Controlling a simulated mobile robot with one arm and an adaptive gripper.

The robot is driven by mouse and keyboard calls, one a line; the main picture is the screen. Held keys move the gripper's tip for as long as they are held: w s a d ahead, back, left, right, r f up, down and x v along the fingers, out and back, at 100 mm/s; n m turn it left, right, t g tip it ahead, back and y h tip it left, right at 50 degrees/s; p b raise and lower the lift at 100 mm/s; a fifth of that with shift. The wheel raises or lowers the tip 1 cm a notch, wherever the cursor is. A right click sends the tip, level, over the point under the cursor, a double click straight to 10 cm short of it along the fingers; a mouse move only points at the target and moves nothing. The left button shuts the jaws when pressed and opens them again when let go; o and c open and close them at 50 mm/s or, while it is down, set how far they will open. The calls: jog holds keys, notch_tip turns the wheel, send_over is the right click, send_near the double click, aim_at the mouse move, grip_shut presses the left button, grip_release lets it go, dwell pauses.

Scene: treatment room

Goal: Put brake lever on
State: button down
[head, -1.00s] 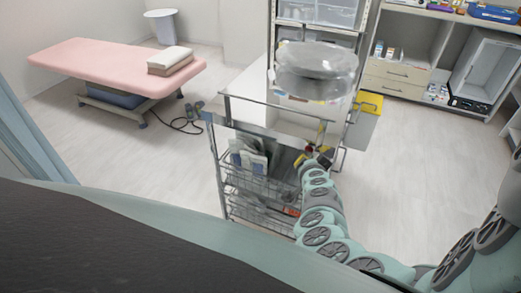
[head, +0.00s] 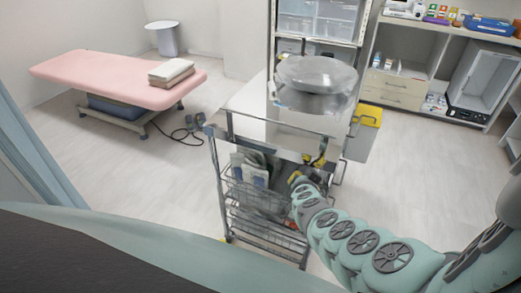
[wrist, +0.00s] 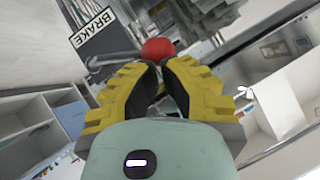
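The brake lever shows in the wrist view as a thin grey rod ending in a red ball knob (wrist: 158,50). A dark plate lettered BRAKE (wrist: 93,31) is beside it at the upper left. My gripper (wrist: 160,66) has yellow fingers with black pads, and the tips nearly meet just below the knob. The knob appears beyond the tips, not between them; I cannot tell whether they touch. In the head view my gripper (head: 295,180) is low at the right front side of the wire-basket cart (head: 262,225). The lever cannot be made out there.
A clear round dome (head: 315,75) is above the cart's top. A yellow-lidded bin (head: 368,116) stands behind it at the right. A pink treatment bed (head: 115,72) is at the left, and shelves (head: 405,65) line the back right. Floor is open right of the cart.

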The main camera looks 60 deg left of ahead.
jog(key=shift+s+a+f+b, duration=0.35)
jog(key=shift+s+a+f, duration=0.05)
jog(key=shift+a+f, duration=0.15)
jog(key=shift+f, duration=0.1)
dwell(0.4)
